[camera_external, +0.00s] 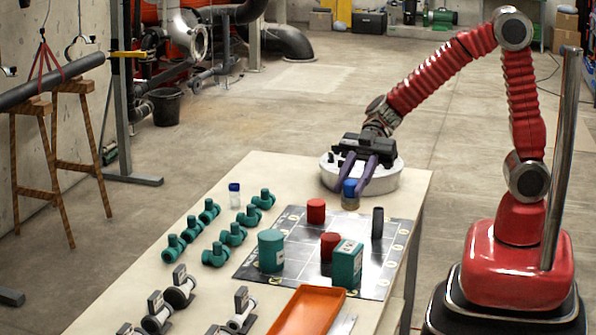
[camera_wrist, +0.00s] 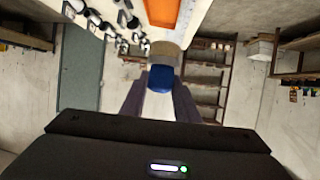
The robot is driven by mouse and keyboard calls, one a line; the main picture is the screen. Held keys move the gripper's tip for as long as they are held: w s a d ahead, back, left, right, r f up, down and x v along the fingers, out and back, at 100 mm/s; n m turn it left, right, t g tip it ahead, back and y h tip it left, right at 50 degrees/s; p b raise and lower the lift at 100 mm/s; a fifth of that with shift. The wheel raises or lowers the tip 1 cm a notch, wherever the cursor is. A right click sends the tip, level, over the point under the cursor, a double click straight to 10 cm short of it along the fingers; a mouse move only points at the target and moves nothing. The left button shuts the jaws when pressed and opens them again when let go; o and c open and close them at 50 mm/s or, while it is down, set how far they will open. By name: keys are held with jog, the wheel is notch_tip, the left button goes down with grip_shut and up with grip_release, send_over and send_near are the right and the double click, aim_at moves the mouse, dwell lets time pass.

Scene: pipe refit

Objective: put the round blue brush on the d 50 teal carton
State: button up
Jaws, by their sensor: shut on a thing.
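The round blue brush (camera_external: 350,188) has a blue top and a tan lower part. My gripper (camera_external: 357,182) is shut on its blue top, with the tan part pointing down, near the white round basin at the far end of the table. I cannot tell whether the brush touches anything below. In the wrist view the brush (camera_wrist: 160,78) sits between my purple fingers (camera_wrist: 160,97). A teal box-shaped carton (camera_external: 347,264) stands upright on the near right of the dark mat, with a pale label on its top; its number is too small to read. The brush is apart from it.
The dark marked mat (camera_external: 300,268) also holds a teal round canister (camera_external: 271,250), red cylinders (camera_external: 316,211) (camera_external: 330,246) and a dark upright tube (camera_external: 377,222). Several teal pipe fittings (camera_external: 232,234) stand left. The white basin (camera_external: 388,183) is behind; an orange tray (camera_external: 308,312) lies in front.

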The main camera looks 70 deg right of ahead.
aim_at(350, 209)
jog(key=shift+f, duration=3.15)
jog(key=shift+f, duration=0.1)
jog(key=shift+f, duration=1.75)
jog(key=shift+f, duration=0.1)
jog(key=o, duration=1)
jog(key=shift+o, duration=0.2)
jog(key=v, duration=1.2)
